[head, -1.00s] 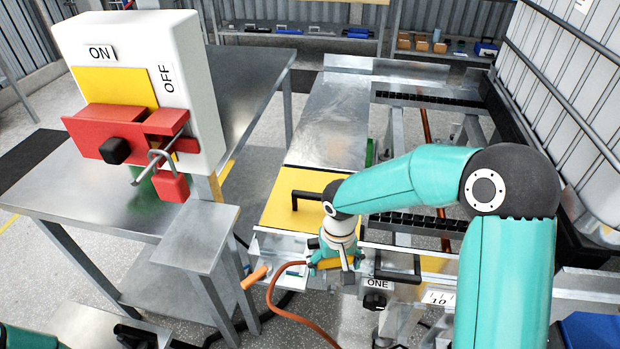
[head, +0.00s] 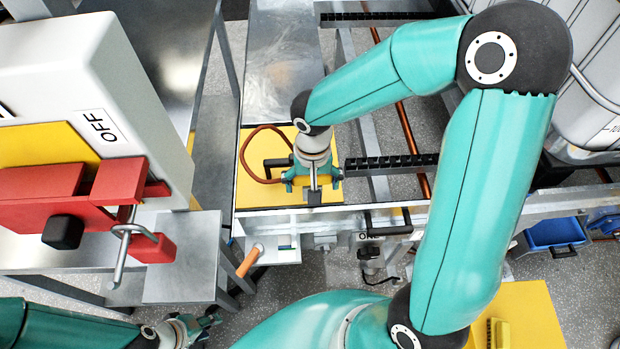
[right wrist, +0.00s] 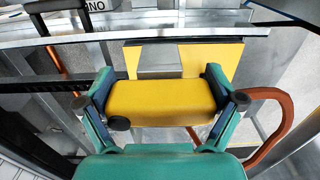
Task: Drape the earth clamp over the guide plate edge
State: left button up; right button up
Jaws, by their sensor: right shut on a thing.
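My right gripper (head: 312,183) is shut on the yellow body of the earth clamp (right wrist: 160,97), over a yellow panel (head: 268,192). A grey part shows below the clamp in the head view. An orange-brown cable (head: 243,160) loops from the clamp to the left; it also shows in the right wrist view (right wrist: 283,125). A metal edge (head: 470,208), perhaps the guide plate, runs in front of the clamp; I cannot tell whether they touch. My left gripper (head: 212,327) is open and empty, low at the left.
A white switch box (head: 90,70) with a red handle (head: 70,195) and padlock stands at the left. An orange handle (head: 249,261) projects near the front edge. A black handle (head: 388,225) sits right of the clamp. A blue bin (head: 553,233) is at the right.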

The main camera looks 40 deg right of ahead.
jog(key=shift+f+b, duration=0.15)
jog(key=shift+b, duration=0.3)
notch_tip(320, 180, down, 6)
jog(key=b, duration=0.5)
jog(key=shift+b, duration=0.35)
jog(key=shift+r, duration=0.2)
jog(key=shift+f, duration=0.15)
jog(key=shift+f+b, duration=0.25)
jog(key=shift+b, duration=0.3)
jog(key=shift+s, duration=0.1)
jog(key=shift+f, duration=0.15)
jog(key=shift+f+b, duration=1.05)
jog(key=shift+b, duration=0.15)
